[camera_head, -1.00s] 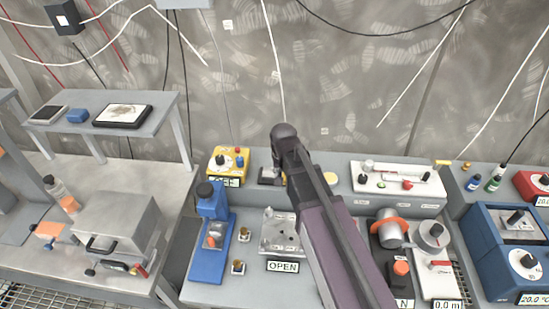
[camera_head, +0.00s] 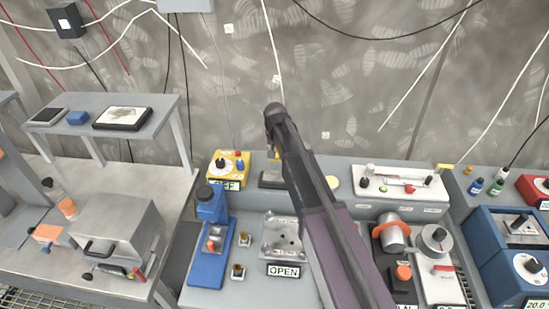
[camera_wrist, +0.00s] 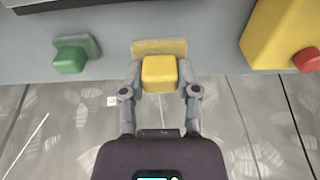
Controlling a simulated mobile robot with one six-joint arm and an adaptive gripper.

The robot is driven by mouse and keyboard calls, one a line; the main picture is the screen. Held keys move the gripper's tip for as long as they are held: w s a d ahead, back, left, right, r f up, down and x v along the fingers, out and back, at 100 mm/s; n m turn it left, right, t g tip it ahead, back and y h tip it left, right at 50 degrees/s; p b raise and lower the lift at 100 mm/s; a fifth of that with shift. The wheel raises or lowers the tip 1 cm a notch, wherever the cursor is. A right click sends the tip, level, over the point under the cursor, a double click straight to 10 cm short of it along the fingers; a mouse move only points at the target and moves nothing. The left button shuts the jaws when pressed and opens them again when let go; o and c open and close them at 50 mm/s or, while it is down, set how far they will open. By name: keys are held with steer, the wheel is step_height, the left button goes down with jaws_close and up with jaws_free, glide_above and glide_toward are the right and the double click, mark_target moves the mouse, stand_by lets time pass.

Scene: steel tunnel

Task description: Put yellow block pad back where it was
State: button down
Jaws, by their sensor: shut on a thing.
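My gripper (camera_wrist: 160,78) is shut on a yellow block (camera_wrist: 159,72), with one finger on each side of it in the wrist view. A flat, paler yellow pad (camera_wrist: 159,46) lies on the grey surface just beyond the block, near its edge. The block partly overlaps the pad in the picture; I cannot tell whether they touch. In the head view my own arm hides most of the gripper, and a small yellow patch (camera_head: 273,154) shows beside the arm.
A green block (camera_wrist: 70,59) on a green pad is left of the gripper in the wrist view. A yellow box (camera_wrist: 282,35) with a red button is at the right. In the head view, a white control panel (camera_head: 402,186) stands right of my arm.

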stand_by(0.3)
steer(key=shift+w+a, duration=0.15)
steer(key=shift+w, duration=0.45)
steer(key=shift+f+b, duration=1.8)
steer(key=shift+f, duration=0.15)
steer(key=shift+c, duration=1.7)
jaws_free()
steer(key=r+p, duration=0.4)
steer(key=s+r+p, duration=0.1)
steer(key=r+p, duration=0.7)
steer(key=shift+s+r, duration=0.1)
steer(key=shift+s, duration=0.1)
